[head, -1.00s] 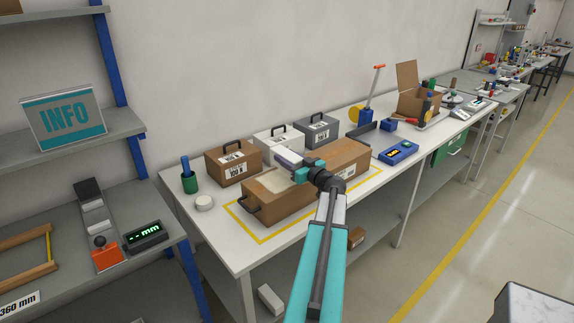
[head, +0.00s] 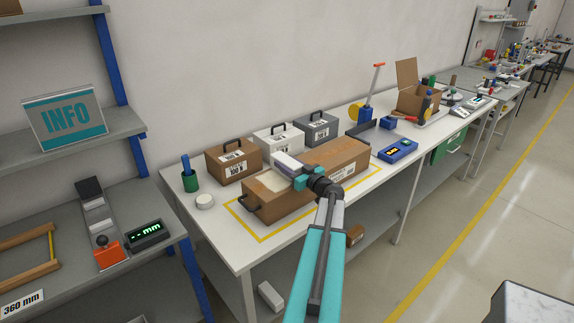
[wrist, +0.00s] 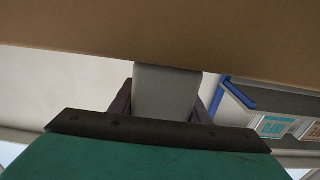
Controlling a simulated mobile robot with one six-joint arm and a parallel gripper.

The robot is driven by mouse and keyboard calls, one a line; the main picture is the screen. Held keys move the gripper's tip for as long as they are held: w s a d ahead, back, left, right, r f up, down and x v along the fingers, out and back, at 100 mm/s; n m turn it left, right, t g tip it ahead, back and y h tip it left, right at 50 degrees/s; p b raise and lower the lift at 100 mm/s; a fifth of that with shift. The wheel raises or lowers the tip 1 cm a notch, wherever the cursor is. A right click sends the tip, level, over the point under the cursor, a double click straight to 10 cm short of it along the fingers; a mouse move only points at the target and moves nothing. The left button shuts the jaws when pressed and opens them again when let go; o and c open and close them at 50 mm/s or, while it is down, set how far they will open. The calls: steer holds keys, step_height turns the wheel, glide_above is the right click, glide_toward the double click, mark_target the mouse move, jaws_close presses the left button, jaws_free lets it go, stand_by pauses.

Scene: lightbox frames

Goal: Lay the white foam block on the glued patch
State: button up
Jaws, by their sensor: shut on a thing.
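A long brown cardboard box (head: 335,160) with a black handle on its near end lies on the table inside a yellow outline. A pale cream patch (head: 264,183), which looks like the glued patch, covers the left part of its top. My gripper (head: 297,172) is over the box, shut on the white foam block (head: 284,161), just right of the patch. In the wrist view the block (wrist: 166,95) sits between the dark fingers, its far end against or close to the brown cardboard (wrist: 160,30). I cannot tell whether they touch.
Brown (head: 226,166), white (head: 271,141) and grey (head: 318,128) handled cases stand behind the box. A green cup (head: 190,182) and a white round piece (head: 205,201) are to its left, a blue device (head: 398,151) to its right. The table's front strip is clear.

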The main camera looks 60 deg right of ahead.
steer(key=shift+f, duration=0.15)
steer(key=o, duration=1)
steer(key=shift+r+p, duration=0.3)
steer(key=shift+p, duration=0.05)
steer(key=shift+b+v, duration=2.45)
steer(key=shift+v, duration=3.55)
